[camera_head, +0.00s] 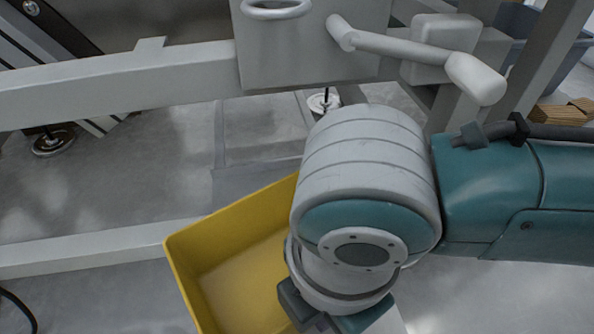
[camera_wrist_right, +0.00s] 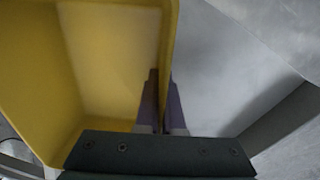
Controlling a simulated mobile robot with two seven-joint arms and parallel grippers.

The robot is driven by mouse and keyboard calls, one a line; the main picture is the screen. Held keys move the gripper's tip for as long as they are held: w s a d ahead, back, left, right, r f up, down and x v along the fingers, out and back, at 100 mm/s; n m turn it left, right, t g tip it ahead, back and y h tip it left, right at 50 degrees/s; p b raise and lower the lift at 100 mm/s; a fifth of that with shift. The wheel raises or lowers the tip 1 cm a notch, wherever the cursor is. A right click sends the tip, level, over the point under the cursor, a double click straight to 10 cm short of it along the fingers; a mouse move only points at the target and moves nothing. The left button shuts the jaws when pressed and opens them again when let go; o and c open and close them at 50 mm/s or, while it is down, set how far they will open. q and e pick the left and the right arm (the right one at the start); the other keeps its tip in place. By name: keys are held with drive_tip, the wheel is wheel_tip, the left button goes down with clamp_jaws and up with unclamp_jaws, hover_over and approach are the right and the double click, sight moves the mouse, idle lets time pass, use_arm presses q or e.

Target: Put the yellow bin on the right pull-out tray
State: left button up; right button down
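The yellow bin (camera_head: 240,260) is an open, empty-looking box at the lower middle of the head view, partly hidden by my right arm. It also fills the left of the right wrist view (camera_wrist_right: 105,60). My right gripper (camera_wrist_right: 161,85) has one finger on each side of the bin's side wall, closed on it near the rim. In the head view the fingertips are hidden under the wrist. The bin appears tilted or turned in view; its height above the floor cannot be told. My left gripper is out of view. I cannot identify the right pull-out tray.
A pale frame beam (camera_head: 120,85) crosses the upper left, joined to a grey metal panel (camera_head: 310,45) with a white bar handle (camera_head: 405,45). A lower rail (camera_head: 90,250) runs behind the bin. A grey-blue container (camera_head: 550,45) stands at the upper right.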

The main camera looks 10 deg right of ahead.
drive_tip(key=c, duration=1.5)
unclamp_jaws()
drive_tip(key=shift+f, duration=0.1)
drive_tip(key=o, duration=0.5)
drive_tip(key=shift+c, duration=0.2)
